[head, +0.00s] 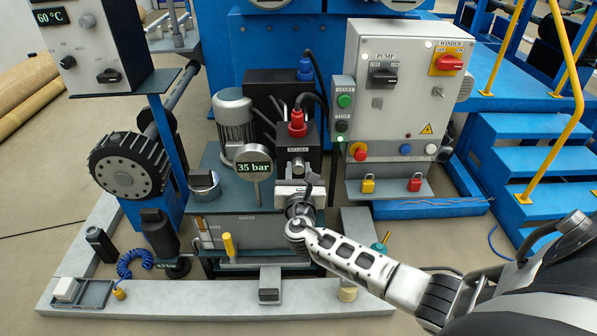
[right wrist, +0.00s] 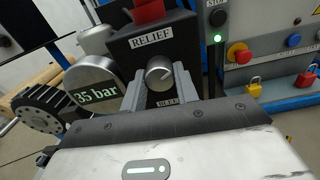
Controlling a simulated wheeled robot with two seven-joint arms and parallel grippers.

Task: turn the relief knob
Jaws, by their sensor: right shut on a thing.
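The relief knob (right wrist: 159,75) is a round silver knob with a pointer line on its face. It sits on the front of the dark block labelled RELIEF (right wrist: 150,42). My right gripper (right wrist: 160,82) is shut on the knob, with one finger on each side of it. My left gripper is not in view.
A grey motor (head: 234,118) stands behind the gauge. A control cabinet (head: 400,90) with pump and winder switches is at the right, with yellow (head: 368,184) and red (head: 415,182) padlocks below it. A yellow-handled lever (head: 228,245) stands in front, left of my gripper.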

